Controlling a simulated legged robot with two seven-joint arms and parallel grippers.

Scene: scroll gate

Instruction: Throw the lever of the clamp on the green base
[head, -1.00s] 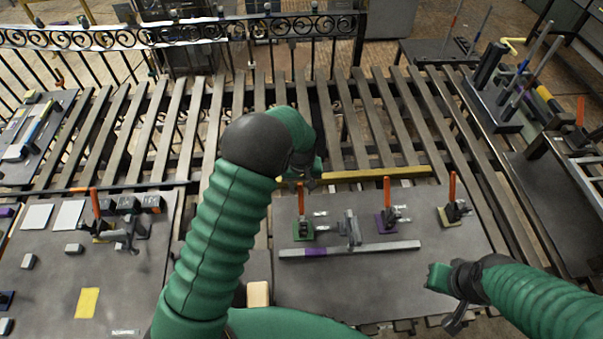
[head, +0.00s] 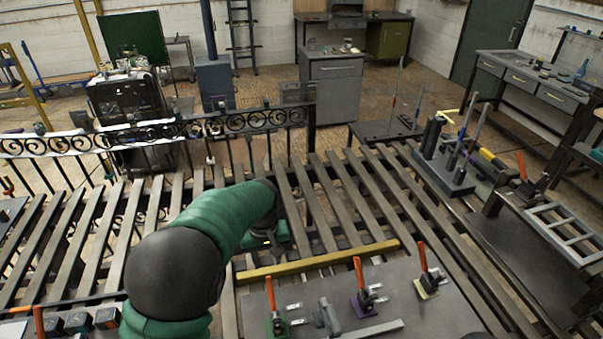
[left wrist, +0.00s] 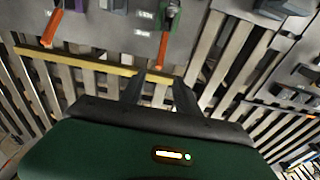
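The clamp on the green base (head: 279,327) stands at the bottom of the head view, with its orange lever (head: 270,293) upright. The left wrist view shows the same orange lever (left wrist: 163,50) and part of the green base (left wrist: 174,14). My left gripper (left wrist: 161,80) is open. The lever's free end shows just beyond and between its two fingertips, with no contact visible. In the head view my left gripper (head: 273,246) is small and partly hidden by my arm, above and behind the clamp. My right gripper is not in view.
Clamps on a purple base (head: 364,304) and a yellow base (head: 428,284) stand to the right on the grey plate (head: 400,300). A yellow bar (head: 318,262) lies along its far edge. Slatted boards and a scrolled iron railing (head: 240,125) lie beyond.

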